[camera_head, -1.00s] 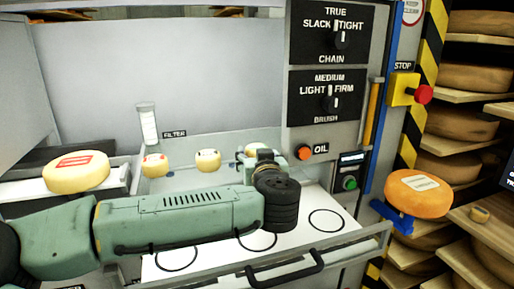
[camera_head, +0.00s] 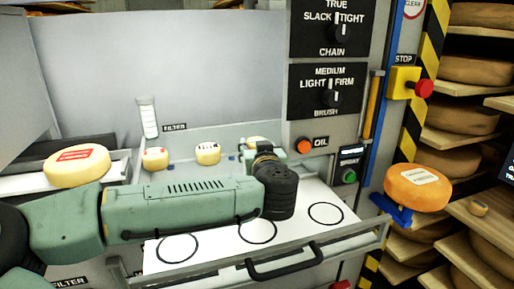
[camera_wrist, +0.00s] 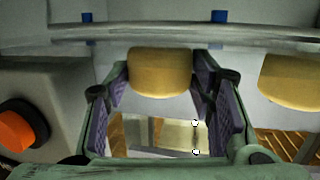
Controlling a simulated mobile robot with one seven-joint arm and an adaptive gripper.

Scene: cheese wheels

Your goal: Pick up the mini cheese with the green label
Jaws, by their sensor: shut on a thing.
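My gripper (camera_wrist: 160,85) is shut on a small yellow mini cheese (camera_wrist: 160,60), which sits between its purple-padded fingers. No label shows on this cheese, so I cannot tell its label colour. One neighbouring mini cheese (camera_wrist: 288,78) also shows at the right of the wrist view.
A large cheese with a red label (camera_head: 77,165) lies at left. An orange wheel (camera_head: 418,187) sits on a blue support at right. The orange oil button (camera_wrist: 22,127) is close beside my gripper. A white tray (camera_head: 205,255) with black rings lies below my arm.

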